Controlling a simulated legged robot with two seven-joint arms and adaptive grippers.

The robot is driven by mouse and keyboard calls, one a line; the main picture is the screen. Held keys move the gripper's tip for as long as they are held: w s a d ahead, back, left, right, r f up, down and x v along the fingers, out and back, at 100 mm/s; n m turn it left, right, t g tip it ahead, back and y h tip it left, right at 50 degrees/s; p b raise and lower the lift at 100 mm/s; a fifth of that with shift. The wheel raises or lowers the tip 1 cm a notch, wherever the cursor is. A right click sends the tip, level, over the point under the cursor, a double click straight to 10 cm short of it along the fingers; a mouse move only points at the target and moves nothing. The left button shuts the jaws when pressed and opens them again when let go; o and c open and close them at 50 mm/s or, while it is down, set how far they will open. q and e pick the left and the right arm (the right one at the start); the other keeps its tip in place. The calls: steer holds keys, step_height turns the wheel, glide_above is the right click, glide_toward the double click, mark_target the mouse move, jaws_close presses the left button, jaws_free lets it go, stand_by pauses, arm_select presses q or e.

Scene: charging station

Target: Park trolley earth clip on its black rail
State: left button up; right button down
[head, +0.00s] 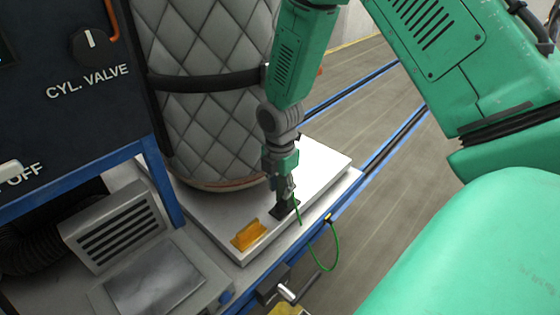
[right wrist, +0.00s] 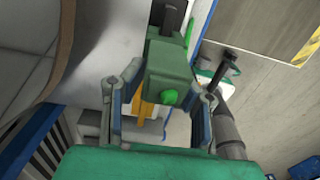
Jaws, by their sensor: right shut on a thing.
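My right gripper (head: 280,168) points down over the white ledge and is shut on the earth clip (head: 288,162). In the right wrist view the clip (right wrist: 168,72) is a green block with a bright green round end, between the two fingers (right wrist: 163,100). A thin green cable (head: 336,256) hangs from it in a loop beyond the ledge edge. The short black rail (head: 284,210) stands on the ledge directly below the clip; a dark part also shows above the clip in the right wrist view. I cannot tell whether clip and rail touch. My left gripper is not in view.
A quilted grey cylinder (head: 215,100) with a black strap stands behind the gripper. An orange block (head: 248,234) sits left of the rail on the white ledge (head: 205,215). A dark CYL. VALVE panel (head: 75,120) is at left. Open floor lies right.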

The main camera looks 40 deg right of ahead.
steer(key=shift+a+f, duration=0.1)
steer(key=shift+f, duration=0.2)
steer(key=shift+f, duration=0.35)
steer(key=c, duration=1.2)
jaws_free()
steer(key=shift+o, duration=0.2)
steer(key=shift+r, duration=0.15)
step_height(320, 180, up, 12)
steer(key=shift+f, duration=0.2)
steer(key=shift+f, duration=0.1)
